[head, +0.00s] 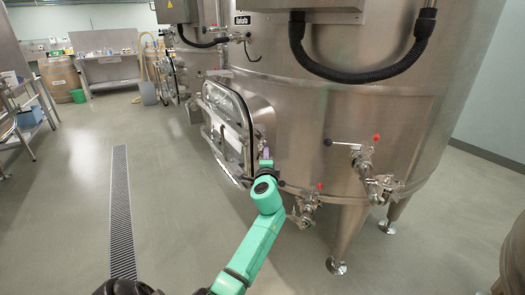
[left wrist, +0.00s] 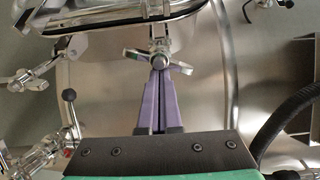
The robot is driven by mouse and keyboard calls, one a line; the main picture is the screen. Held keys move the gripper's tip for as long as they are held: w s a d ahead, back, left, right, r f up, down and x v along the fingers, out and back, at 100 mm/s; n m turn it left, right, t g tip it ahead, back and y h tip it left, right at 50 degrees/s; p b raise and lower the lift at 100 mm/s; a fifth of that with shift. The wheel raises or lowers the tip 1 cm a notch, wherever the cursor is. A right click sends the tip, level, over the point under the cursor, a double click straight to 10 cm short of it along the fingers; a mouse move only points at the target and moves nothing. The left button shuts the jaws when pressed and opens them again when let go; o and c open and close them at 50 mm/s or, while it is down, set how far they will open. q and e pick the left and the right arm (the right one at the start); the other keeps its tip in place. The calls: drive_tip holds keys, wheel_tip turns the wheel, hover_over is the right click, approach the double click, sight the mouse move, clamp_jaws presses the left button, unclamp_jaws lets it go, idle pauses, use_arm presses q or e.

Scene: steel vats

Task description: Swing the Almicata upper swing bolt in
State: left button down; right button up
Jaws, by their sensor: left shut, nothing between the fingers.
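The steel vat (head: 300,120) fills the middle and right of the head view. My left gripper (head: 266,153) is beside the right edge of the hatch. In the left wrist view its purple fingers (left wrist: 160,75) are together and empty. Their tips are at a swing bolt with a winged metal handle (left wrist: 178,67), touching or just in front of it. I cannot tell whether this is the upper bolt. The hatch rim (left wrist: 110,20) shows above. My right gripper is out of view.
Valves with a black-knobbed lever (head: 345,143) and red knobs stick out right of my left arm. A vat leg (head: 347,235) stands below them. A black hose (head: 365,75) hangs above. The floor left of the vat is open, with a drain grate (head: 121,210).

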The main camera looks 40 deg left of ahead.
use_arm(q)
drive_tip(key=shift+s+a+p, duration=0.15)
drive_tip(key=shift+s+a, duration=0.5)
drive_tip(key=shift+a, duration=0.65)
drive_tip(key=shift+s+a+p, duration=0.2)
drive_tip(key=shift+s+a, duration=0.45)
drive_tip(key=shift+a, duration=0.6)
drive_tip(key=shift+s+a+p, duration=0.15)
drive_tip(key=shift+s+a, duration=0.5)
drive_tip(key=shift+a, duration=0.65)
drive_tip(key=a, duration=0.2)
drive_tip(key=a+r+b, duration=0.1)
drive_tip(key=a, duration=0.1)
drive_tip(key=shift+d, duration=0.1)
